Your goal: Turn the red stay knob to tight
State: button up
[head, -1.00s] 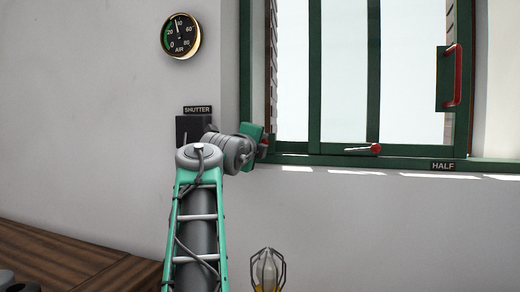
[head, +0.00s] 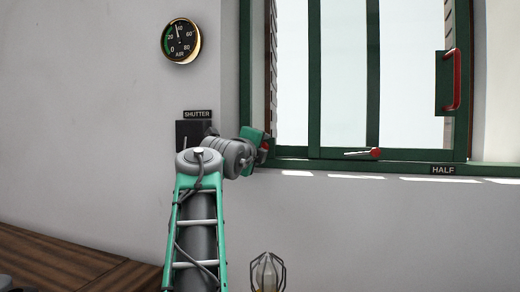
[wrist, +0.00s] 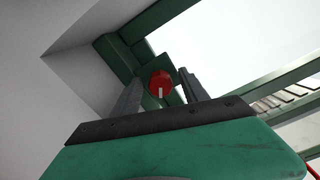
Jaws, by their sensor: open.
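A round red knob (wrist: 160,82) with a pale mark on its face sits at the green window frame's corner in the wrist view. My gripper (wrist: 164,73) is open, with one finger on each side of the knob. I cannot tell whether the fingers touch it. In the head view my gripper (head: 262,146) is at the lower left corner of the window, and red shows at its tip. The fingers are mostly hidden there. A second red knob (head: 376,153), with a thin silver lever pointing left, is on the bottom rail of the window.
The green window frame (head: 340,153) and its sill rise beside my gripper. A black shutter box (head: 187,133) is on the wall behind my arm. A red handle (head: 457,80), a HALF label (head: 443,170), an air gauge (head: 180,41) and a caged lamp (head: 267,272) also show.

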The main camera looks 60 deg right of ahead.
jog(key=s+a+b, duration=0.1)
jog(key=a, duration=0.6)
jog(key=shift+a, duration=0.4)
jog(key=shift+s, duration=0.1)
